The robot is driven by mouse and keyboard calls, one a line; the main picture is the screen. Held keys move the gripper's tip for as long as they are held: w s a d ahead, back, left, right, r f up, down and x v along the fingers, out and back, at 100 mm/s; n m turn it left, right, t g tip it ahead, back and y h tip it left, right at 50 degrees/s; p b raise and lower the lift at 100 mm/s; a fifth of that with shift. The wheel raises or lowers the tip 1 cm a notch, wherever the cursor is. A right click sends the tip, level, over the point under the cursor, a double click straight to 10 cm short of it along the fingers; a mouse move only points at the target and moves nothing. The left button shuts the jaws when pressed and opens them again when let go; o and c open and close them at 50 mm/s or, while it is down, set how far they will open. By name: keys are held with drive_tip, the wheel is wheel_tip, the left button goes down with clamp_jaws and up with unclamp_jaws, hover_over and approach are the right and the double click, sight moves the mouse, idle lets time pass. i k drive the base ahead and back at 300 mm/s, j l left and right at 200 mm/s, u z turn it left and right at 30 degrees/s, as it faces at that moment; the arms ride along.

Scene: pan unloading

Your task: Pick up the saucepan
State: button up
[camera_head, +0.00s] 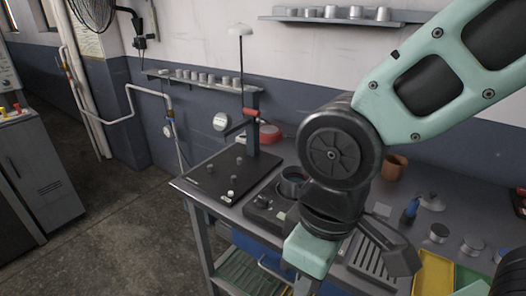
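A dark round pot (290,184), which looks like the saucepan, sits on a small black burner unit (262,213) on the metal bench. My arm's dark joint hides its right side, and I cannot see its handle. My arm comes in from the upper right and bends down in front of the bench's middle. I cannot make out my gripper or its fingers in this view.
A black board with a post stands left of the pot (205,178). A red round item (270,134) is behind it. A brown pot (395,167), blue-handled tool (411,208) and yellow tray (440,264) are to the right. Open floor (110,230) lies left.

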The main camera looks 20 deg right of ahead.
sight(294, 178)
drive_tip(key=k+z, duration=0.2)
drive_tip(key=j+z, duration=0.25)
drive_tip(key=j, duration=0.25)
drive_tip(key=j+z, duration=0.2)
drive_tip(key=j, duration=0.25)
drive_tip(key=k+j+z, duration=0.25)
drive_tip(key=j, duration=0.25)
drive_tip(key=j+z, duration=0.2)
drive_tip(key=j, duration=0.25)
